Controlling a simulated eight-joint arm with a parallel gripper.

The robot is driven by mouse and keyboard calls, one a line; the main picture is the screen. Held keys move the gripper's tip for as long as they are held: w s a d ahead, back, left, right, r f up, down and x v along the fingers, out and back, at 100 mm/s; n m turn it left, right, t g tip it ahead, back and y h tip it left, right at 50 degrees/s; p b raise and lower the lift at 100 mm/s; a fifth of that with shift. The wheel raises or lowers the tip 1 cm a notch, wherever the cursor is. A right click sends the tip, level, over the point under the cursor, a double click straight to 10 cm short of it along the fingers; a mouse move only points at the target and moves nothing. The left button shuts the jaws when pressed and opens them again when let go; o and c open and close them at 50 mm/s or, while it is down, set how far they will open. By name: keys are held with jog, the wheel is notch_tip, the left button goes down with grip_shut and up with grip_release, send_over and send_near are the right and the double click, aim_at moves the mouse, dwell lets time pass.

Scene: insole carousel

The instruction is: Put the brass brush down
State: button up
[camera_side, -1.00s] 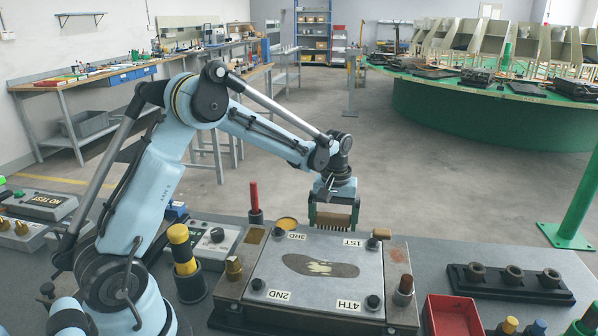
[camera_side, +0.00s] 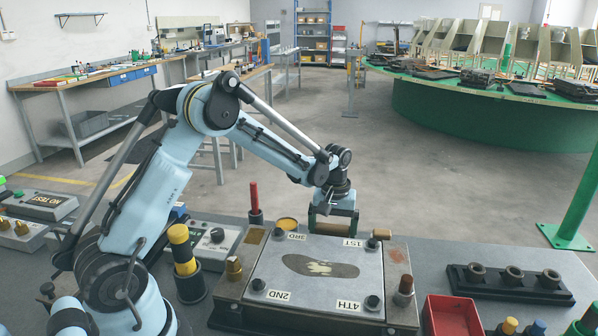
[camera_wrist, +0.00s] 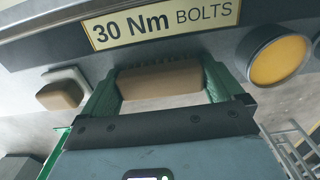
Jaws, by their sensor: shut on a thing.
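The brass brush (camera_side: 333,227) is between the green fingers of my gripper (camera_side: 333,219), just behind the far edge of the metal plate. In the side view only its tan wooden back shows. The bristles are hidden low behind the plate. In the wrist view, the brush's wooden block (camera_wrist: 160,82) lies across the gap between the two green fingers (camera_wrist: 158,85), which are shut on it. I cannot tell whether the bristles touch the bench.
The metal plate (camera_side: 318,293) with numbered corners stands in front of the gripper. A yellow-topped pot (camera_side: 287,223) and red-handled tool (camera_side: 254,197) are left of it. A red tray (camera_side: 450,316) and black rack (camera_side: 509,285) are at right. A "30 Nm BOLTS" label (camera_wrist: 162,22) shows in the wrist view.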

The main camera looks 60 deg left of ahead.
aim_at(333, 227)
jog(key=o, duration=0.8)
jog(key=shift+f, duration=0.5)
notch_tip(333, 227, up, 13)
jog(key=s+d+r+m+t, duration=0.3)
jog(key=s+d+r+m, duration=0.15)
jog(key=s, duration=0.35)
jog(key=shift+s+d+f+m+t, duration=0.4)
jog(key=shift+s+d+m+t, duration=0.35)
jog(key=shift+s, duration=0.7)
jog(key=shift+s+d+f+m+t, duration=0.45)
jog(key=shift+s+d+m+t, duration=0.25)
jog(key=shift+s, duration=0.8)
jog(key=shift+s+d+f+m+t, duration=0.4)
jog(key=shift+s+d+m+t, duration=0.35)
jog(key=shift+s, duration=0.7)
